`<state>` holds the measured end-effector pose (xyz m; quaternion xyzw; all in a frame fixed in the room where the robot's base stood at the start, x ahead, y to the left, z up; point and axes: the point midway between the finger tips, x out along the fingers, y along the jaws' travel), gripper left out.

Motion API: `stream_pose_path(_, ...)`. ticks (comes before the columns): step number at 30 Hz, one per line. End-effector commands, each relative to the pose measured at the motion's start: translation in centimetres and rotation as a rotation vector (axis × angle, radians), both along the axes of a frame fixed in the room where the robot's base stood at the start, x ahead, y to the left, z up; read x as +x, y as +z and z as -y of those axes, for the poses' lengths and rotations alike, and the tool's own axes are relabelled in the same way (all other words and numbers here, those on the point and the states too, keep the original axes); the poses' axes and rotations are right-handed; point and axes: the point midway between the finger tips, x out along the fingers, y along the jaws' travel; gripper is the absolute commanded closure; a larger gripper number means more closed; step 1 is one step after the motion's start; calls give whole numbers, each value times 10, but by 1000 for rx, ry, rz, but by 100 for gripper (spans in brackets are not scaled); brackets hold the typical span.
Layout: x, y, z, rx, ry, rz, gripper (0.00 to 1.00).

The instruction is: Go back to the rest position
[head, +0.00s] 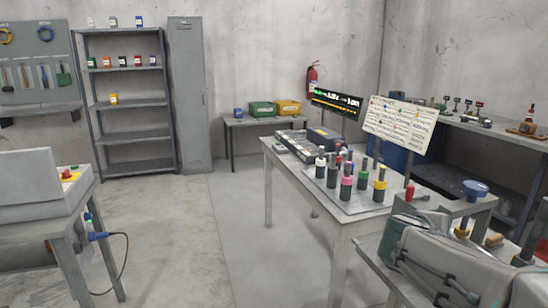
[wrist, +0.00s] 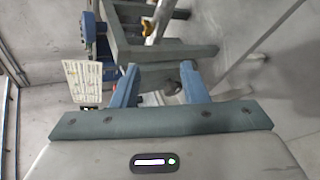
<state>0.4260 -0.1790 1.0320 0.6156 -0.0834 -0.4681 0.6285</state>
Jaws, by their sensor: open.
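My gripper (wrist: 158,82) shows in the wrist view with its two blue fingers apart and nothing between them. A grey table frame with legs (wrist: 150,50) is seen behind the fingers, and I cannot tell how far off it is. In the head view my grey arm fills the lower right corner, and the fingers cannot be made out there. A white sign board (head: 400,124) stands at the right of the head view and also shows at the left of the wrist view (wrist: 83,80).
A table (head: 345,222) with several coloured-top tools (head: 347,185) stands close by my arm. A bench with a blue-knobbed part (head: 475,188) is beside the arm. A grey machine on a table (head: 40,190) is at left. The floor between (head: 190,235) is clear.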

Motion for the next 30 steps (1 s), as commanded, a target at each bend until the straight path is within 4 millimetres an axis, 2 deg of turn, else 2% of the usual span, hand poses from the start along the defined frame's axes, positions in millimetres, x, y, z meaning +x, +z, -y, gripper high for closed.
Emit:
stream_pose_path(1,-10,6,-7,76,-41,13,60)
stream_pose_path(8,-54,-9,-48,456,-260,52,60)
stream_pose_path(18,-111,-13,-137,980,-577,28,60)
stream_pose_path(24,-128,-11,-172,1152,-686,-2,60)
stream_pose_path(30,-132,-12,-180,1191,-712,-10,60)
